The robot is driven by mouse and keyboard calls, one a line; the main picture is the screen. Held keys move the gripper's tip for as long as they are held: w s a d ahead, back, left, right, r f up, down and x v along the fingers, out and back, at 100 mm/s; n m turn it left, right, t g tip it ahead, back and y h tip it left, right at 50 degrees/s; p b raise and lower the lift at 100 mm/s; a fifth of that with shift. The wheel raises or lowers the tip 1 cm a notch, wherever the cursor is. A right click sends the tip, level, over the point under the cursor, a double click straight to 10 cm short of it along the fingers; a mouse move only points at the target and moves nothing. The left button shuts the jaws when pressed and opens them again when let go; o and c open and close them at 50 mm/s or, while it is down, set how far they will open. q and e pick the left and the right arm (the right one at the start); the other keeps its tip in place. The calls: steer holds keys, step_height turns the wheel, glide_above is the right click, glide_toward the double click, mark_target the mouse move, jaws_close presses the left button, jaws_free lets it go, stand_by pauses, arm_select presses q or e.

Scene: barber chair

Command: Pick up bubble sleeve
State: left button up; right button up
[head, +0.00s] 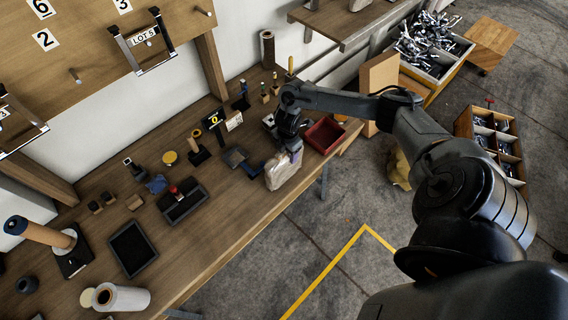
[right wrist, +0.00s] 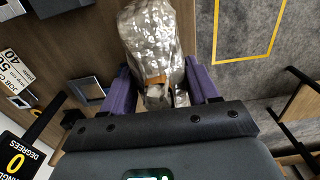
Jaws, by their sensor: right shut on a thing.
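The bubble sleeve (head: 283,171) is a pale, translucent, shiny pouch with a small orange-brown patch, at the front edge of the wooden workbench (head: 221,211). My right gripper (head: 294,154) reaches down over the bench and is shut on the sleeve's near end. In the right wrist view the sleeve (right wrist: 152,38) lies between the two purple fingers of the right gripper (right wrist: 160,80) and extends beyond them. Whether it still touches the bench is unclear. My left gripper is not in view.
A red tray (head: 325,135) lies right of the gripper. Black trays (head: 131,249), small tools and a "0" sign (head: 214,119) stand to the left. A white roll (head: 121,298) lies at the lower left. Bare floor with a yellow line (head: 330,266) is in front of the bench.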

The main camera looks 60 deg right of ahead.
steer(key=shift+c, duration=1)
steer(key=shift+r, duration=0.1)
steer(key=shift+r, duration=0.85)
step_height(320, 180, up, 6)
steer(key=shift+f+p, duration=0.2)
steer(key=shift+p, duration=0.25)
step_height(320, 180, up, 10)
steer(key=p, duration=0.4)
steer(key=shift+r+p, duration=0.25)
steer(key=shift+p, duration=0.15)
steer(key=shift+a, duration=0.1)
